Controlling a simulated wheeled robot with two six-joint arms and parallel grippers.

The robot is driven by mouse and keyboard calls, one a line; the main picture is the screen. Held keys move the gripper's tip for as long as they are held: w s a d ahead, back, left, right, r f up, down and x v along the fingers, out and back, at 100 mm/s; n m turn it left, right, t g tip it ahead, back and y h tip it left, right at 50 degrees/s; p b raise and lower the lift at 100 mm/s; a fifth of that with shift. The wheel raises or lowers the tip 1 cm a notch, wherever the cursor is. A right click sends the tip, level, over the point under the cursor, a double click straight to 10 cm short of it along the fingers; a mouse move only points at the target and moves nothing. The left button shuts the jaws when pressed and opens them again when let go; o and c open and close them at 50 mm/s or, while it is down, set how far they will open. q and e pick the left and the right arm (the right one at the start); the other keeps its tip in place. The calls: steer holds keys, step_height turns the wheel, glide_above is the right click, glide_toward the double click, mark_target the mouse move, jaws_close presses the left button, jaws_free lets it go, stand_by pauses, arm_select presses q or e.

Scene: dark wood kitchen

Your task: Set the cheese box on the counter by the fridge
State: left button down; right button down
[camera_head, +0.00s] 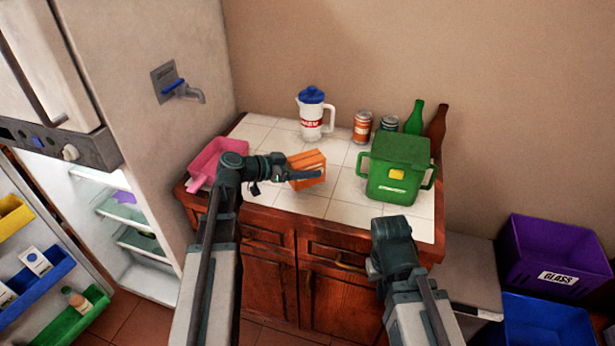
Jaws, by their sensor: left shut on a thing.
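The cheese box, an orange box (309,158), is over the middle of the white-tiled counter (343,190) beside the fridge. My left gripper (306,176) reaches in from the left and is shut on the box at its near side. The box looks slightly tilted, and I cannot tell whether its underside touches the tiles. The fridge (185,60) stands at the left with its lower door open. My right arm ends in front of the counter's right part; its fingers are hidden behind its own wrist.
A pink tray (216,157) lies left of the box. A green lidded bin (398,165) stands at its right. A blue-lidded jug (313,115), cans and bottles line the back. Purple (555,250) and blue (545,322) crates are at the lower right. Bare tiles surround the box.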

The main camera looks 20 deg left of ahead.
arm_select(q)
steer(key=f+b, duration=0.3)
steer(key=shift+w+d+f+b, duration=0.1)
steer(key=shift+w+f+b, duration=0.1)
steer(key=shift+f+b, duration=0.2)
steer(key=shift+r, duration=0.15)
jaws_free()
